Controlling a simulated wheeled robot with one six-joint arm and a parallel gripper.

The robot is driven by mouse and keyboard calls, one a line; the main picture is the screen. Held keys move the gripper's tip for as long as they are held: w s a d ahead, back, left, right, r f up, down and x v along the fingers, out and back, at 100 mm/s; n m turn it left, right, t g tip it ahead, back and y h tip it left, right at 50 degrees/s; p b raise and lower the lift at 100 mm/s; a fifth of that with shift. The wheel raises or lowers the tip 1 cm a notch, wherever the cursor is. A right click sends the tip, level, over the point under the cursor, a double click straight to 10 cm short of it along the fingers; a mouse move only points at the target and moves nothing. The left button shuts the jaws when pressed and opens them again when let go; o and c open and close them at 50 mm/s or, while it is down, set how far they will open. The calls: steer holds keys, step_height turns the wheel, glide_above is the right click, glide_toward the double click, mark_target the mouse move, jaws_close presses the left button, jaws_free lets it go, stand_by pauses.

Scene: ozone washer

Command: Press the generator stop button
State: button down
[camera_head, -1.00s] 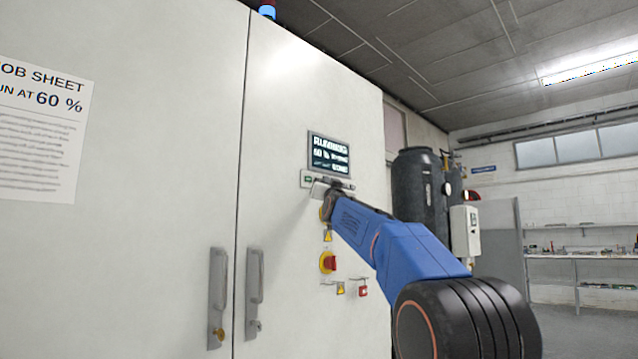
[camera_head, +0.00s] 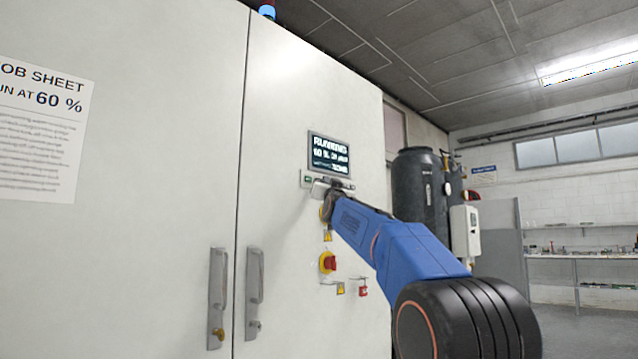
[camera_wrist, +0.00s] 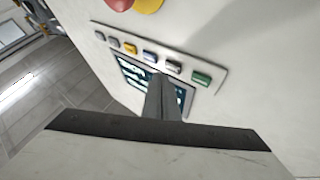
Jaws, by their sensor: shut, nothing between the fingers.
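A strip of several small buttons (camera_wrist: 216,76) runs below the lit display (camera_head: 330,155) on the white cabinet door. In the wrist view, the strip holds a green button (camera_wrist: 201,79), a grey one (camera_wrist: 174,67), a blue one (camera_wrist: 149,56), a yellow one (camera_wrist: 130,48) and more grey ones. I cannot read which is the stop button. My gripper (camera_wrist: 159,80) is shut and empty, its tip at the strip between the blue and grey buttons in the picture. I cannot tell whether it touches. In the head view, my gripper (camera_head: 322,187) covers most of the strip.
A red rotary switch (camera_head: 328,262) on a yellow plate sits lower on the door. A red mushroom button (camera_wrist: 121,4) lies at the wrist view's top edge. Door handles (camera_head: 254,290) stand out at the left. A dark tank (camera_head: 418,190) stands right of the cabinet.

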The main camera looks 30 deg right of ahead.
steer(key=shift+w, duration=0.15)
stand_by(0.6)
steer(key=shift+w+a, duration=0.15)
steer(key=shift+w, duration=0.1)
steer(key=shift+w+a, duration=0.15)
steer(key=shift+w, duration=0.2)
stand_by(0.8)
stand_by(0.4)
steer(key=shift+s+d, duration=0.25)
steer(key=shift+s, duration=0.5)
steer(key=s, duration=0.1)
steer(key=s+d, duration=0.1)
steer(key=s, duration=0.2)
steer(key=shift+s+d, duration=0.35)
steer(key=shift+d, duration=0.05)
stand_by(0.7)
